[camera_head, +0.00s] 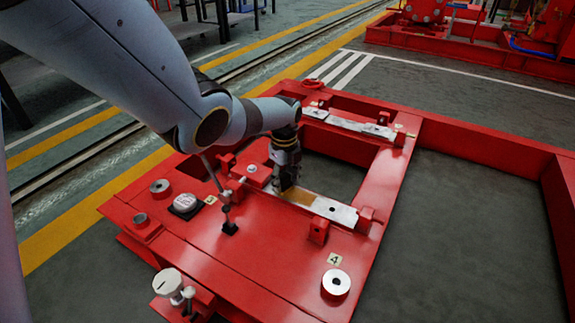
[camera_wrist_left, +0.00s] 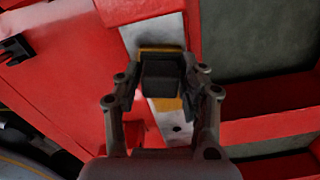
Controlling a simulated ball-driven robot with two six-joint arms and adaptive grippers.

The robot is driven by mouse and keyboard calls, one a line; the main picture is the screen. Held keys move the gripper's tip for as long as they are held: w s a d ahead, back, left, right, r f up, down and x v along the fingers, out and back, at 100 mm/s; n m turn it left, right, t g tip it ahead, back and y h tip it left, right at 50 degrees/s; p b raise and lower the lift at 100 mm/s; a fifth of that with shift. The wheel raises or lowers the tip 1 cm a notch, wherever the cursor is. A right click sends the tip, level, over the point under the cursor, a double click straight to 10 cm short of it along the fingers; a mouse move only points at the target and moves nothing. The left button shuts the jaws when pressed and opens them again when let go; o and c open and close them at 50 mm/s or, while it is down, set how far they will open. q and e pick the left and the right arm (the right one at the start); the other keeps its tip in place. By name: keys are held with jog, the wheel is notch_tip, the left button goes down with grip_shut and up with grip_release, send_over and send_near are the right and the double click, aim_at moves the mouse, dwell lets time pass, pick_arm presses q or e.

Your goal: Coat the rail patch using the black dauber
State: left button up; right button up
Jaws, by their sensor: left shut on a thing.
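My left gripper (camera_head: 286,182) reaches down over the near metal rail (camera_head: 338,212) of the red frame. In the left wrist view its fingers (camera_wrist_left: 162,95) are shut on the black dauber (camera_wrist_left: 162,78), a dark block between them. A brownish-yellow rail patch (camera_head: 298,196) shows on the rail beside the gripper, and also around the dauber in the wrist view (camera_wrist_left: 168,104). The dauber is over the patch; I cannot tell whether it touches. In the head view the gripper hides most of the dauber. My right gripper is not in view.
The red frame (camera_head: 260,260) carries a second rail (camera_head: 345,124) farther back, red blocks beside the rails, a round grey-white cap (camera_head: 185,203) and a ring (camera_head: 336,282) near label 4. A thin upright rod (camera_head: 225,205) stands left of the gripper.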

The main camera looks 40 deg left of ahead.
pick_arm(q)
jog(key=shift+s+a, duration=0.25)
jog(key=shift+a, duration=0.7)
jog(key=shift+d, duration=0.15)
